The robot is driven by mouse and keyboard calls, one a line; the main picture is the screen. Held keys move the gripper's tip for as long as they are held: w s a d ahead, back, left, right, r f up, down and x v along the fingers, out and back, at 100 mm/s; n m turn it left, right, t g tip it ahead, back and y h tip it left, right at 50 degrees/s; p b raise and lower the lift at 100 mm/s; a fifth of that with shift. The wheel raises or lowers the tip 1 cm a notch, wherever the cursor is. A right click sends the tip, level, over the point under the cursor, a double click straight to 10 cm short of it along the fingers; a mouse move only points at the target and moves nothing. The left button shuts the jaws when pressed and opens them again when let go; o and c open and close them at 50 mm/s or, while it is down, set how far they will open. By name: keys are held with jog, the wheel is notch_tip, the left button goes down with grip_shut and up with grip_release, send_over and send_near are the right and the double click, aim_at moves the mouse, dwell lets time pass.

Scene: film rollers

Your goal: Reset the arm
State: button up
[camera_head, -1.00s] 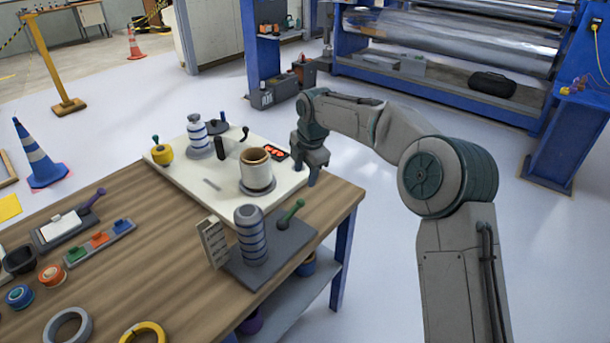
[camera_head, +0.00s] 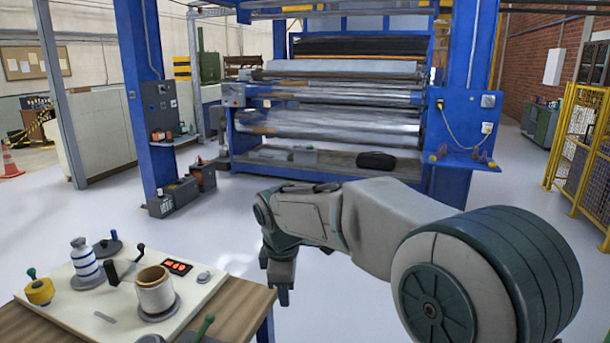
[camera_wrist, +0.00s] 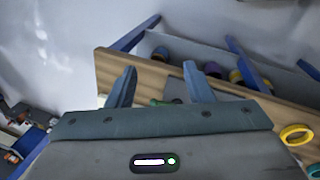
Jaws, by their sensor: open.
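My gripper (camera_head: 279,290) hangs at the end of my arm, pointing down, just right of the workbench's right edge. In the wrist view my gripper (camera_wrist: 158,86) shows two blue-grey fingers spread apart with nothing between them. Beyond the fingers lie the edge of the wooden workbench (camera_wrist: 180,82) and the shelf below it. The workbench (camera_head: 236,308) also shows at the lower left of the head view.
A white board (camera_head: 65,313) on the bench carries a striped bottle-like roller (camera_head: 85,262), a tan cup (camera_head: 154,291) and a yellow pot (camera_head: 39,290). A large blue-framed roller machine (camera_head: 340,125) stands behind. White floor lies between.

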jog(key=s+d+f+m, duration=0.3)
jog(key=s+d+m, duration=1.4)
jog(key=s, duration=0.5)
jog(key=shift+d+m+t, duration=0.3)
jog(key=shift+d, duration=0.7)
